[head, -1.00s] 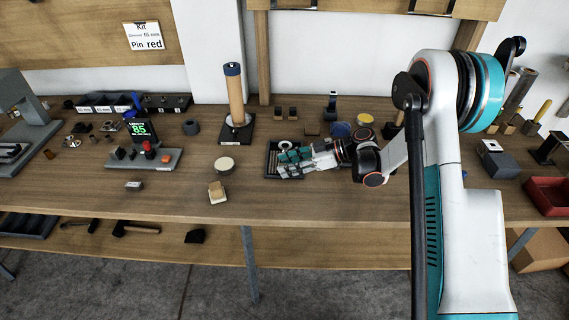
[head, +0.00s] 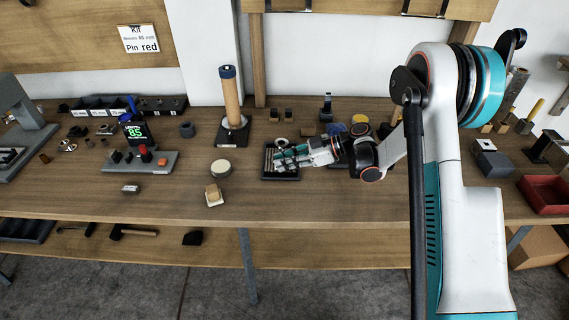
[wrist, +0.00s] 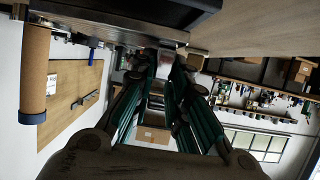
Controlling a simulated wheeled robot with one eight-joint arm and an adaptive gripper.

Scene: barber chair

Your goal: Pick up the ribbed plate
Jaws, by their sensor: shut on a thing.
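The ribbed plate (head: 268,157) looks like a dark, flat piece with light parallel stripes, on the bench in the middle of the head view. My gripper (head: 281,158) comes in from the right, low over its right part, and covers much of it. In the wrist view the fingers of my gripper (wrist: 168,55) converge on a small pale edge under a dark slab at the top. The fingers are shut on the plate. Whether it is clear of the bench cannot be told.
A tan roller on a stand (head: 232,100) rises behind to the left. A round pale-topped piece (head: 220,169) and a small wooden block (head: 213,194) lie left of the plate. A button panel (head: 140,161) is farther left. A red bin (head: 548,193) is at right. The front edge is mostly clear.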

